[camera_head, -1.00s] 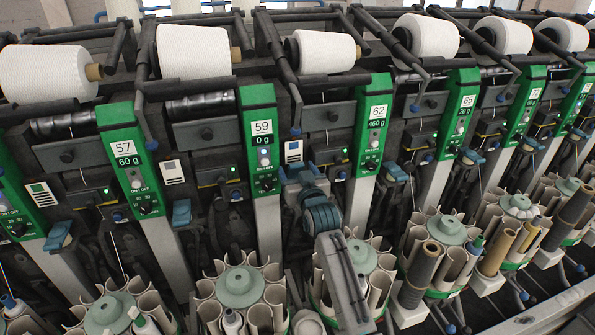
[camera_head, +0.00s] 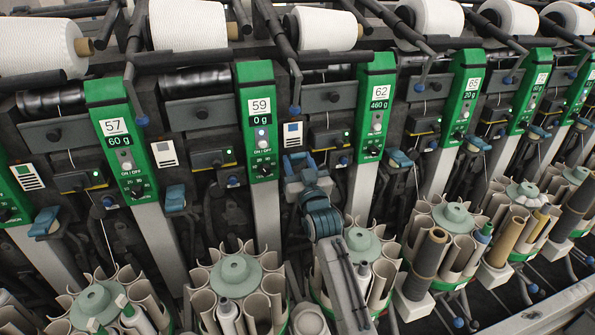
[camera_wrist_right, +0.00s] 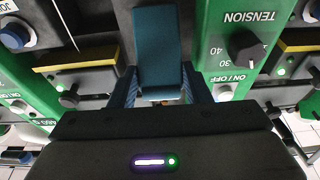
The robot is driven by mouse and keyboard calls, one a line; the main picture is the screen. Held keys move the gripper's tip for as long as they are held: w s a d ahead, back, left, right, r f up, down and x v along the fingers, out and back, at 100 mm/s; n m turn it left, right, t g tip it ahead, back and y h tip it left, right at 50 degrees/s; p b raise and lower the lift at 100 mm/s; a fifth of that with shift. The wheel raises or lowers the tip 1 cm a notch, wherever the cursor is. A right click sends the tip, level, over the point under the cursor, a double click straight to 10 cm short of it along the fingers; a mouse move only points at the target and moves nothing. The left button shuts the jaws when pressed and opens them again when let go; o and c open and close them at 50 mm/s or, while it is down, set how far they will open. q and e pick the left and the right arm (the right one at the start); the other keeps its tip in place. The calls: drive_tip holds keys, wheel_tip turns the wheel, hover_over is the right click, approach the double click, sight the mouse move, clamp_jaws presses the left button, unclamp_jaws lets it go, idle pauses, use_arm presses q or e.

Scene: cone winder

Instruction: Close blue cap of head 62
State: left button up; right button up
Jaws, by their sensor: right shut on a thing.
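The green panel of head 62 (camera_head: 370,130) stands right of centre in the head view. Its label reads 62 and its display 460 g. My right gripper (camera_head: 299,166) is between the panels of heads 59 and 62. In the right wrist view its fingers (camera_wrist_right: 160,92) are on both sides of a flat blue cap (camera_wrist_right: 158,48) and shut on it. The cap extends away from the fingers. The cap's hinge and seat are hidden, so I cannot tell whether it is fully down. My left gripper is in neither view.
The head 59 panel (camera_head: 260,125) is close left of my gripper. A black tension knob (camera_wrist_right: 246,46) is close right of the cap in the wrist view. Other blue caps (camera_head: 175,198) sit between neighbouring heads. A round tube magazine (camera_head: 362,245) stands below.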

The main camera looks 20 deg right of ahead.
drive_tip(key=shift+s+f+t+b, duration=0.2)
drive_tip(key=shift+t+b, duration=0.3)
drive_tip(key=shift+b, duration=0.35)
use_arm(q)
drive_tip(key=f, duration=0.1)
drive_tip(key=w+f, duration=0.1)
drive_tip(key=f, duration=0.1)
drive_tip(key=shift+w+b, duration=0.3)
use_arm(e)
drive_tip(key=shift+s+r+t, duration=0.1)
drive_tip(key=shift+r+t, duration=0.05)
drive_tip(key=shift+t, duration=0.15)
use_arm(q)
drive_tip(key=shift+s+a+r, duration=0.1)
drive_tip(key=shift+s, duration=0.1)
use_arm(e)
drive_tip(key=o, duration=1.3)
drive_tip(key=shift+o, duration=0.8)
drive_tip(key=shift+s, duration=0.1)
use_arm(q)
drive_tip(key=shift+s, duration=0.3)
use_arm(e)
drive_tip(key=shift+f, duration=0.2)
